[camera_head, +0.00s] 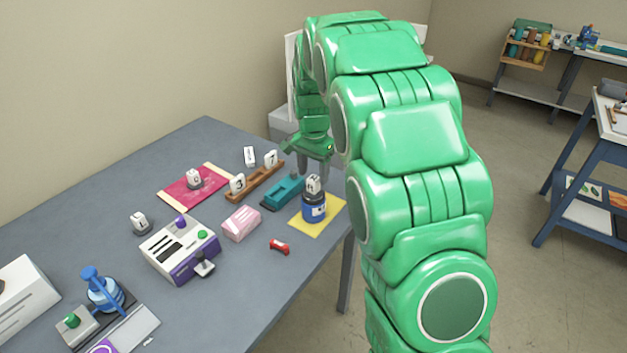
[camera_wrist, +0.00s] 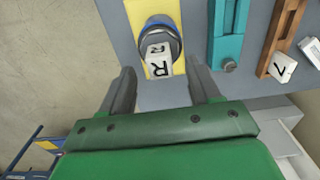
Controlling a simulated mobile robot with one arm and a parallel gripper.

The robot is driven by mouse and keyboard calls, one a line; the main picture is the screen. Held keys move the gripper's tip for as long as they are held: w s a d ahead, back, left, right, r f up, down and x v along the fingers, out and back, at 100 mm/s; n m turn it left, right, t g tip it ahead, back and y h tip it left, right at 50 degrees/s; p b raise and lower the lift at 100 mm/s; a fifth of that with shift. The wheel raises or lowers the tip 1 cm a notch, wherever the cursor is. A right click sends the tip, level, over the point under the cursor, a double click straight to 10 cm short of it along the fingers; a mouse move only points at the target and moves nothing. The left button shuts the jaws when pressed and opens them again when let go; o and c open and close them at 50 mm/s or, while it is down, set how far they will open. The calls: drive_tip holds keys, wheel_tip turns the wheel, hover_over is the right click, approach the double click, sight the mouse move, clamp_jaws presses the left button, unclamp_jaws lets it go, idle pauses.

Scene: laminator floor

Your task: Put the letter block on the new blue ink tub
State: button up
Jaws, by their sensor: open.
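The white letter block (camera_head: 313,184) with a black R is on top of the blue ink tub (camera_head: 314,210), which stands on a yellow sheet (camera_head: 330,222). In the wrist view the block (camera_wrist: 159,60) shows its R on two faces, and the tub's blue rim (camera_wrist: 156,22) shows beyond it. My gripper (camera_head: 313,167) is open just above and behind the block. In the wrist view its fingers (camera_wrist: 160,78) are spread wide, one on each side of the block, apart from it.
A teal tool (camera_head: 283,192) and a wooden rack (camera_head: 255,181) with number blocks lie left of the tub. A pink box (camera_head: 241,223), a red clip-like piece (camera_head: 279,246) and a white-and-purple machine (camera_head: 180,249) are nearer. The table's right edge is close to the yellow sheet.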

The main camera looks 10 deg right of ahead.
sight(313, 178)
wheel_tip(313, 178, up, 8)
drive_tip(key=s+d+r+n+g, duration=0.1)
drive_tip(key=s+r+n, duration=0.1)
drive_tip(key=s, duration=1)
drive_tip(key=s+d+r+n, duration=0.1)
drive_tip(key=s+r+n, duration=0.15)
drive_tip(key=s, duration=1.05)
drive_tip(key=s+f+n, duration=0.2)
drive_tip(key=s, duration=0.8)
drive_tip(key=s+f+n, duration=0.2)
drive_tip(key=s, duration=0.8)
drive_tip(key=shift+d+f+g, duration=0.2)
drive_tip(key=shift+g, duration=0.2)
